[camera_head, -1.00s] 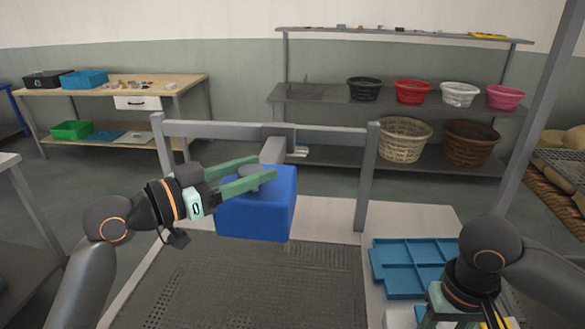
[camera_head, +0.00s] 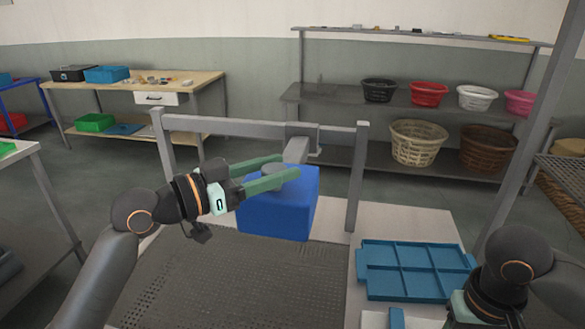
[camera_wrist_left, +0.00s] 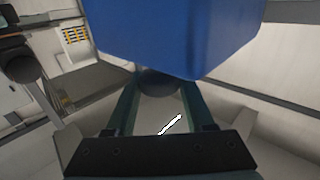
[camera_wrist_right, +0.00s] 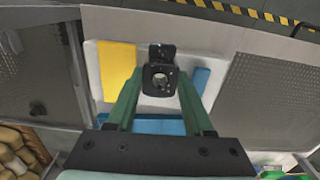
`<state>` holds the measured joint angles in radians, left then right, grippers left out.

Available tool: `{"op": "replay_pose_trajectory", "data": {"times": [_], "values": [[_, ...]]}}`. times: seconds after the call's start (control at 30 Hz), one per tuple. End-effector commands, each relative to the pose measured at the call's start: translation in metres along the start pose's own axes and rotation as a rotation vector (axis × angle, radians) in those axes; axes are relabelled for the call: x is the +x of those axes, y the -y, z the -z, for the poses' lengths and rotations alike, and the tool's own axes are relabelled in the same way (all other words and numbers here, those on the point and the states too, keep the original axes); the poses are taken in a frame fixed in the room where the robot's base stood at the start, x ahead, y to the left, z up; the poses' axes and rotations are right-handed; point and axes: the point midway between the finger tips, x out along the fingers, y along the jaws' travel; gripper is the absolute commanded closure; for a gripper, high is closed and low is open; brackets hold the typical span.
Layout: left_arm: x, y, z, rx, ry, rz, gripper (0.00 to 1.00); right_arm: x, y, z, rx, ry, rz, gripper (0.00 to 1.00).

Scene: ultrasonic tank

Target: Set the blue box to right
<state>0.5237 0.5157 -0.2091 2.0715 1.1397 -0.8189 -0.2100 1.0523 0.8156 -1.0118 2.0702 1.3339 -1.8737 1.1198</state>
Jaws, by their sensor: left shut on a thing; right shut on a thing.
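The blue box (camera_head: 278,215) hangs from my left gripper (camera_head: 278,176), whose green fingers are shut on the round grey knob on its top. The box is in front of the grey crossbar frame, above the perforated tank surface. In the left wrist view the blue box (camera_wrist_left: 180,35) fills the top, and the dark knob (camera_wrist_left: 160,82) is between the fingers. My right gripper (camera_wrist_right: 160,85) is shut on a black part with a round hole (camera_wrist_right: 160,70), above a white tray. In the head view, its fingertips are out of frame.
A grey frame (camera_head: 357,180) stands behind and beside the box. A blue compartment tray (camera_head: 415,270) lies on the pale surface to the right. In the right wrist view, a yellow piece (camera_wrist_right: 117,67) and a blue piece (camera_wrist_right: 201,78) lie on the white tray (camera_wrist_right: 92,75).

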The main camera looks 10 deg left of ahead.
Motion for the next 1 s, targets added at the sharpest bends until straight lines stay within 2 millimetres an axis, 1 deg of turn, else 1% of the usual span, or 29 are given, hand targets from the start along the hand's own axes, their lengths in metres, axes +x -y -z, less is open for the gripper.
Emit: {"op": "replay_pose_trajectory", "data": {"times": [0.03,0.37,0.4,0.6,0.63,0.87,1.0], "values": [[0.0010,-0.0025,0.0000,-0.001,-0.001,-0.006,1.00,-0.0007,0.0001,0.0004,0.000,-0.002,0.001,1.00],[0.0014,-0.0038,0.0001,-0.002,-0.003,-0.009,1.00,-0.0007,0.0001,0.0004,0.000,-0.002,0.001,1.00],[0.0014,-0.0039,0.0001,-0.002,-0.003,-0.009,0.42,-0.0006,0.0001,0.0004,0.000,-0.002,0.001,1.00],[0.0011,-0.0028,0.0001,-0.002,-0.003,-0.007,0.20,-0.0007,0.0001,0.0004,0.000,-0.002,0.001,1.00],[0.0010,-0.0026,0.0001,-0.002,-0.003,-0.006,0.17,-0.0007,0.0001,0.0004,0.000,-0.002,0.001,1.00],[0.0004,-0.0016,0.0000,-0.001,-0.002,-0.004,0.17,-0.0005,0.0001,0.0004,0.000,-0.002,0.001,1.00],[-0.0075,-0.0004,-0.0014,0.000,-0.002,-0.001,0.17,0.0025,0.0001,0.0003,0.000,-0.002,0.001,1.00]]}}
